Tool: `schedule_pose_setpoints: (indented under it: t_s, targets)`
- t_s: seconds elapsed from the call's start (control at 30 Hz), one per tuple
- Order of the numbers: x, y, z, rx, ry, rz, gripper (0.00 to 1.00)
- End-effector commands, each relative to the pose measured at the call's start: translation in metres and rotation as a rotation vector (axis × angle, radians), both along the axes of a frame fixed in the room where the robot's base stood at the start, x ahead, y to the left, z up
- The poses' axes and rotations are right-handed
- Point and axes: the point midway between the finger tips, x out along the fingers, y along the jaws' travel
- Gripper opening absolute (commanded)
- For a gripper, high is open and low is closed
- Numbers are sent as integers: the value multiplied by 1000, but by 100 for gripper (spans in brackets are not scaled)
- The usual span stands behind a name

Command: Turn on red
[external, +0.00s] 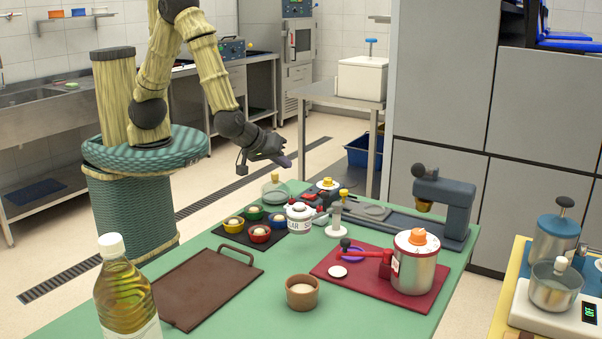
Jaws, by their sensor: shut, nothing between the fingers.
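My gripper (284,160) is shut and empty, held in the air above the far left edge of the green table. The red one (260,236) is at the mat's near right, beside the yellow one (233,226). The green one (252,213) and blue one (277,221) are behind. I cannot tell whether anything is on.
A brown tray (205,290), an oil bottle (125,292) and a brown pot (302,293) are nearer. A dark blue-grey machine (446,200) stands at the table's right.

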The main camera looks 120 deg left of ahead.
Motion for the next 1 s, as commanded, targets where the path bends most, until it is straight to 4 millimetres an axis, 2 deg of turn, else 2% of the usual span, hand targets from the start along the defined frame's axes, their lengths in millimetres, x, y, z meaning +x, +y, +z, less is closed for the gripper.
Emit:
schedule_pose_setpoints:
  t_s: [0.5,0.73,1.0]
  targets:
    - [21,64,-60,2,3,4,0]
    - [32,63,-87,1,4,1,0]
    - [35,62,-96,1,1,1,0]
